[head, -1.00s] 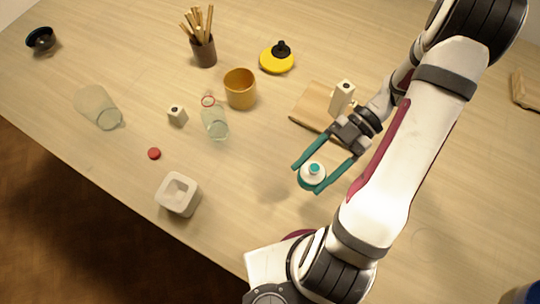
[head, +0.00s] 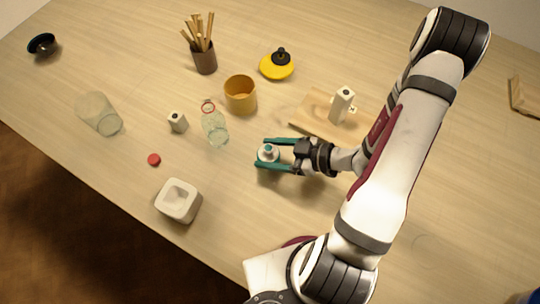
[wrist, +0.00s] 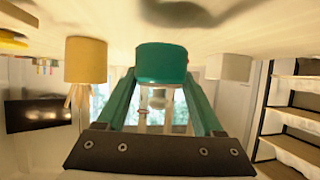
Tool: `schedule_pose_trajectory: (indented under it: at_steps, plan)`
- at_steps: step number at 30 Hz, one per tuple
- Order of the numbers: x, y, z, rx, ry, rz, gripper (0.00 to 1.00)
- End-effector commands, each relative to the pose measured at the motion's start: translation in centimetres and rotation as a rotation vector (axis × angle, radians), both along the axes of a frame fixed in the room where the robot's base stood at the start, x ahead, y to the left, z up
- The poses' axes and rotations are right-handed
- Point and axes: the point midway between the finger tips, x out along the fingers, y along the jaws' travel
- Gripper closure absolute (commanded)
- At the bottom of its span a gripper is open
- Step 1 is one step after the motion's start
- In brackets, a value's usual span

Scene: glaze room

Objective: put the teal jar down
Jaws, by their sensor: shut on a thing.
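The jar looks upright. I cannot tell for sure whether its base touches the table.
A clear bottle (head: 216,130) and an orange cup (head: 240,96) stand left of the jar. A wooden board (head: 310,112) with a pale block (head: 342,104) lies behind my gripper. A white square pot (head: 178,200) stands front left. The table between pot and jar is bare.

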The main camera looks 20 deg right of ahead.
Motion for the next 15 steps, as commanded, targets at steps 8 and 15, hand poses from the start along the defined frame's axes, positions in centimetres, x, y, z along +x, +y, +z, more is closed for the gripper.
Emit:
schedule_pose_trajectory:
  at_steps: [8, 15]
  plan:
    - [0.0, 0.0, -2.9, 0.001, -0.001, 0.0, 1.0]
    - [0.0, 0.0, -3.1, 0.001, -0.001, 0.0, 0.26]
